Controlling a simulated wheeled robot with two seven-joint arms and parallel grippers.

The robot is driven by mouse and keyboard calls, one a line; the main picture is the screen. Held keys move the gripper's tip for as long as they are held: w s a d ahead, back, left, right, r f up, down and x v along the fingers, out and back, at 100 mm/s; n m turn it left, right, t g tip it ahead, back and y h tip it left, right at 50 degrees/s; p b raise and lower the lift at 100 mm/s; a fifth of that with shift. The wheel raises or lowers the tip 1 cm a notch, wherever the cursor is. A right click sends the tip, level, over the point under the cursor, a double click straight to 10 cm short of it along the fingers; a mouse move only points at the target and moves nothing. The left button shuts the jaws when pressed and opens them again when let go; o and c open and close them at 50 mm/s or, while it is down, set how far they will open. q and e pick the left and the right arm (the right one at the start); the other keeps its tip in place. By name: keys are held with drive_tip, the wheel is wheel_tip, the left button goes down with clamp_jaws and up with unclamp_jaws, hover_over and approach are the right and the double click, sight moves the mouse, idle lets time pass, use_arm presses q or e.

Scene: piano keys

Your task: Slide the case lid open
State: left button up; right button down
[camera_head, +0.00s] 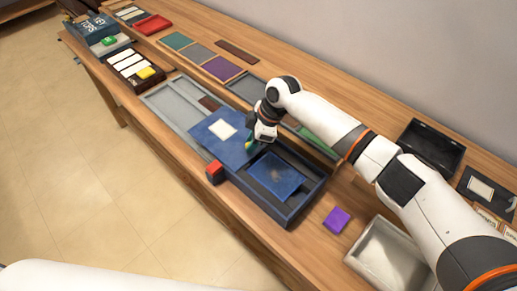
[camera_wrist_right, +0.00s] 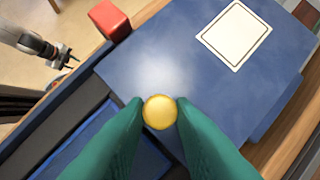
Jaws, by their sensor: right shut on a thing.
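The case (camera_head: 277,208) is a dark blue open-topped box on the wooden table. Its blue lid (camera_head: 212,140), with a cream label, lies shifted to the left, leaving the right part of the case uncovered. A blue panel (camera_head: 275,174) shows inside. My right gripper (camera_head: 250,146) is over the lid's right edge. In the right wrist view its green fingers are shut on a round yellow knob (camera_wrist_right: 159,112) on the lid (camera_wrist_right: 170,60). My left gripper (camera_wrist_right: 68,56) shows small at the left of that view, empty, its fingers apart.
A red block (camera_head: 215,171) sits by the case's front left corner. A purple block (camera_head: 337,219) and a grey tray (camera_head: 385,254) lie to the right. A pale grey tray (camera_head: 165,101) lies left of the lid. A black tray (camera_head: 431,148) stands behind my right arm.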

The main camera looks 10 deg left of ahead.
drive_tip(key=shift+w+a, duration=0.2)
drive_tip(key=c, duration=1.2)
unclamp_jaws()
use_arm(q)
drive_tip(key=shift+s+d+f, duration=0.15)
drive_tip(key=shift+d, duration=0.25)
drive_tip(key=shift+a+f+b, duration=0.25)
drive_tip(key=shift+f+b, duration=0.75)
use_arm(e)
drive_tip(key=v, duration=1.2)
drive_tip(key=shift+s+r, duration=0.1)
